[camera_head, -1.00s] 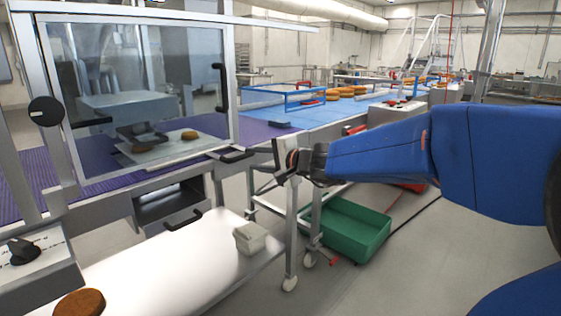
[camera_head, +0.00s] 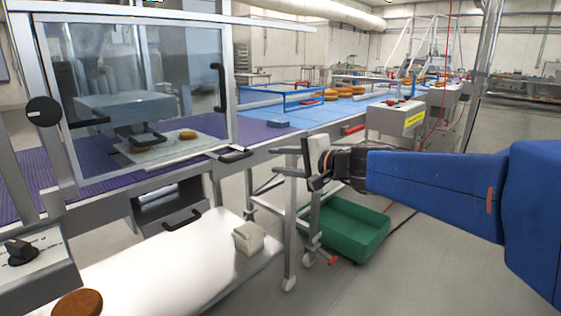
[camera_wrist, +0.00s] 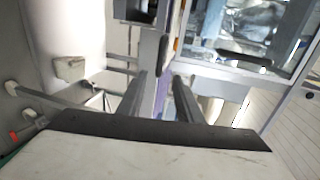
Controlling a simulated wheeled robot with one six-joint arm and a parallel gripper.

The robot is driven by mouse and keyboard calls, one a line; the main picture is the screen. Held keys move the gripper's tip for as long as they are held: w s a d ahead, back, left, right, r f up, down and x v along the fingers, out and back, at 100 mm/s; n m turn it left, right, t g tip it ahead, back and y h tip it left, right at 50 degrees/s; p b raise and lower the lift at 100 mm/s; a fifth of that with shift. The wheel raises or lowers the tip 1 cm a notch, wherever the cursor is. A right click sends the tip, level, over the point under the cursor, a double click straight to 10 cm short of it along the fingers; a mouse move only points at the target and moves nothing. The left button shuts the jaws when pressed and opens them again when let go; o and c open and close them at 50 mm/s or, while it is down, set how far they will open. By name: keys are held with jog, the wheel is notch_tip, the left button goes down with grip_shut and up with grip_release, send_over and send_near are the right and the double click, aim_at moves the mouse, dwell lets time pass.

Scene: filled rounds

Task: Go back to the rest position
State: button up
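My gripper (camera_head: 288,162) is at the end of my blue arm, right of centre in the head view. Its fingers point left, in front of the conveyor's edge and above the green bin. In the wrist view my gripper (camera_wrist: 160,90) shows two dark fingers apart with a gap between them. Nothing is held between them. The frame of the conveyor shows behind the gap.
A glass-doored machine (camera_head: 140,95) stands at left over the purple belt (camera_head: 42,192). Below is a white table (camera_head: 160,275) with a brown round (camera_head: 78,303) and a small white container (camera_head: 248,238). A green bin (camera_head: 345,232) sits on the floor; floor at right is open.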

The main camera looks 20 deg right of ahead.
dwell(0.3)
jog(key=s+a+f+n+g, duration=0.3)
jog(key=s+a+f+n, duration=0.1)
jog(key=s+f, duration=0.25)
jog(key=s+a+f+n+g, duration=0.3)
jog(key=s+f+n, duration=0.15)
jog(key=s, duration=0.25)
jog(key=s+d+f+n+g+h, duration=0.3)
jog(key=s+d+f+h, duration=0.3)
jog(key=s, duration=0.6)
notch_tip(320, 180, down, 3)
jog(key=shift+d+f+n+h, duration=0.15)
jog(key=shift+d+n+h, duration=0.15)
jog(key=shift+d+n, duration=0.7)
jog(key=shift+d+m, duration=0.2)
jog(key=shift+m, duration=0.05)
